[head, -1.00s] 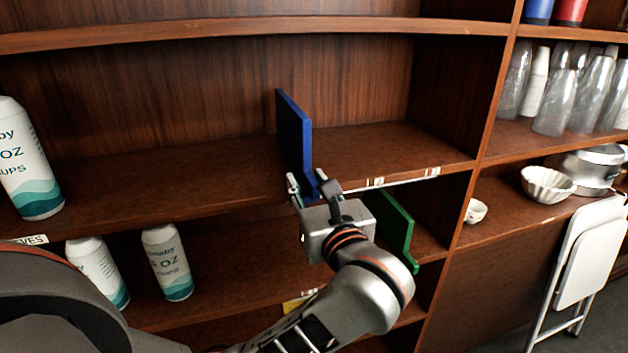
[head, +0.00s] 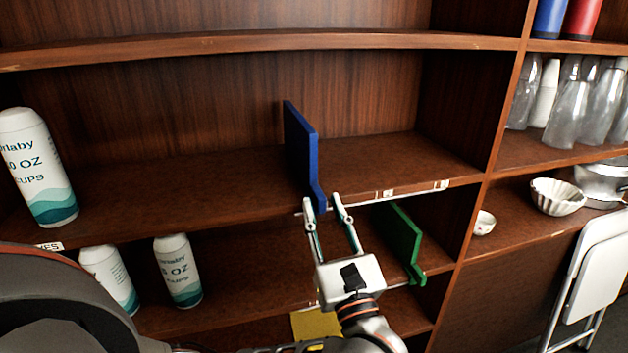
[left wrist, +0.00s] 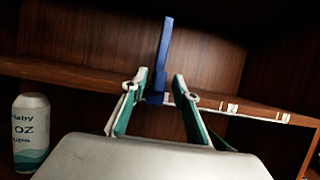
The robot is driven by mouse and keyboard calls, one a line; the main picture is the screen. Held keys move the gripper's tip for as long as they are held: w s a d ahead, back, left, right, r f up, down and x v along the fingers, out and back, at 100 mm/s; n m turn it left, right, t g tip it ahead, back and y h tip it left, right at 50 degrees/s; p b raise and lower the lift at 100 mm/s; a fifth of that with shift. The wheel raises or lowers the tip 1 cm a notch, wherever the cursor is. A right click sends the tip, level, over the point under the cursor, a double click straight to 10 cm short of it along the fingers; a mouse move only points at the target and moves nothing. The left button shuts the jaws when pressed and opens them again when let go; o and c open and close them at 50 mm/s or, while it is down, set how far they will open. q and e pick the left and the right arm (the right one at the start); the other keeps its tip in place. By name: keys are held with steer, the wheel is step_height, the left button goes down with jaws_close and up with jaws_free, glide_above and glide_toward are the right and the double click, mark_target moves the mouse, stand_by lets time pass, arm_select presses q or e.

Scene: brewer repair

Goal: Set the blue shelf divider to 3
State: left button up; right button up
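The blue shelf divider (head: 301,150) stands upright on the middle shelf, its lower front tab at the shelf's front edge. It also shows in the left wrist view (left wrist: 163,55). My left gripper (head: 324,200) is in front of that edge, fingers pointing at the divider. In the left wrist view the fingertips (left wrist: 160,82) are spread, with the blue tab between them, nearer the left finger. Whether a finger touches it I cannot tell. White number labels (head: 388,193) sit on the shelf edge right of the divider; their digits are too small to read surely. My right gripper is not in view.
A green divider (head: 400,240) stands on the lower shelf, close right of my left gripper. White cup canisters (head: 38,165) stand at the left. The middle shelf (head: 385,155) is clear right of the blue divider, up to the upright panel.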

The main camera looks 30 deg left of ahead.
mark_target(316, 189)
arm_select(q)
steer(key=p+x, duration=0.1)
steer(key=x, duration=0.4)
steer(key=shift+a+r, duration=0.15)
steer(key=shift+r, duration=0.05)
steer(key=shift+p+x, duration=0.35)
steer(key=shift+x, duration=0.5)
steer(key=shift+f, duration=0.15)
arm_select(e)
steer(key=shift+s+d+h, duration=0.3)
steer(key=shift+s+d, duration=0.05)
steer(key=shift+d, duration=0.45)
arm_select(q)
jaws_close()
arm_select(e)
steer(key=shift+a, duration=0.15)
